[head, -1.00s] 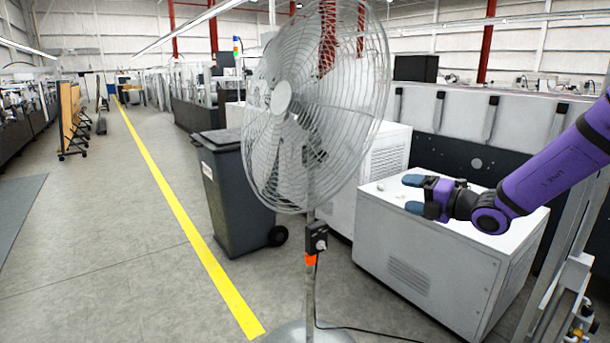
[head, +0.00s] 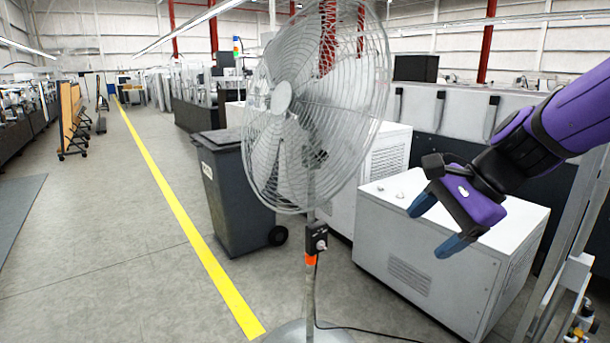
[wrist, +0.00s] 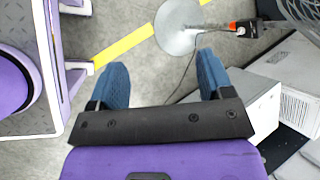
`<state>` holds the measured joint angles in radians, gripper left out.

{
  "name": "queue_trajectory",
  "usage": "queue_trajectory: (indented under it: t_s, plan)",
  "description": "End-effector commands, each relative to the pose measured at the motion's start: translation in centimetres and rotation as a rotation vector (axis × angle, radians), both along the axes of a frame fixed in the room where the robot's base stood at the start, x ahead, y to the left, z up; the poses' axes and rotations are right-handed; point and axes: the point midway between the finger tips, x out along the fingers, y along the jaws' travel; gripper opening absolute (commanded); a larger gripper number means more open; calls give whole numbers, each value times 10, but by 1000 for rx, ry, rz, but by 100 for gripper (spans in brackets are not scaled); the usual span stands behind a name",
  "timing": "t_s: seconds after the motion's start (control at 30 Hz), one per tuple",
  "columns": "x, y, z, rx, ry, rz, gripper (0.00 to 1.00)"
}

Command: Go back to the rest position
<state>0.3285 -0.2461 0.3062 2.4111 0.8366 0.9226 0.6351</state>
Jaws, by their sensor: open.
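My gripper (head: 432,225) is purple and black with blue fingertips. In the head view it is at the right, in front of the white cabinet (head: 415,265), with its fingers pointing down and left. The fingers are apart with nothing between them. In the wrist view my gripper (wrist: 163,80) also shows open and empty, with the grey floor beyond the fingertips.
A large pedestal fan (head: 320,110) stands left of my gripper, its round base (wrist: 178,28) on the floor with a cable running from it. A grey wheeled bin (head: 235,200) stands behind the fan. The floor left of the yellow line (head: 170,200) is mostly clear.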

Motion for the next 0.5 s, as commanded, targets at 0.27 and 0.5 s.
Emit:
queue_trajectory:
  t_s: [0.27, 0.5]
  plan:
    - [-68, -37, 25, -405, -286, 453, 74]
    - [-114, -77, 43, -715, -459, 796, 74]
